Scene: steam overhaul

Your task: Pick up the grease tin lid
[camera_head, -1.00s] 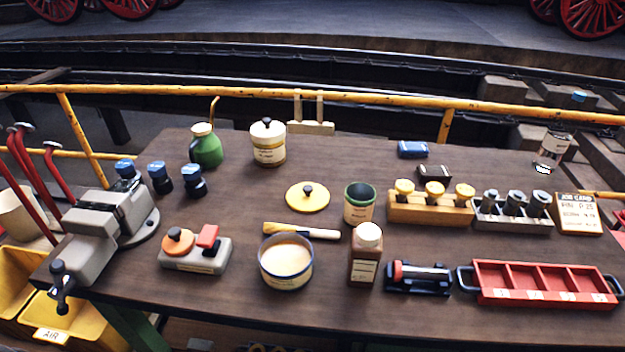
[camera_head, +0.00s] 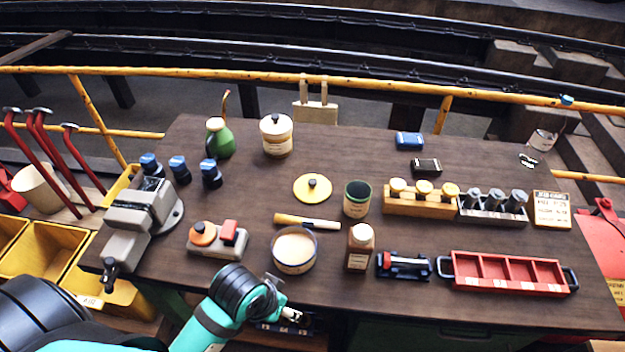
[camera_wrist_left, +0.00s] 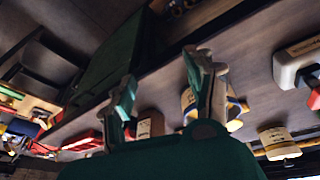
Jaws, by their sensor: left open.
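The grease tin lid (camera_head: 312,188), a flat yellow disc with a black knob, lies knob up near the middle of the table in the head view. The open grease tin (camera_head: 294,251), with pale grease inside, stands nearer the front edge. My left gripper (camera_head: 286,302) is low at the table's front edge, nearer than the tin and well apart from the lid. In the left wrist view its two fingers (camera_wrist_left: 165,92) are spread with nothing held. I cannot make out the lid there. My right gripper is not in view.
A wooden-handled brush (camera_head: 307,222) lies between lid and tin. A green-rimmed can (camera_head: 356,200) stands right of the lid, a brown bottle (camera_head: 360,247) right of the tin. A grey vise (camera_head: 138,215) is at the left.

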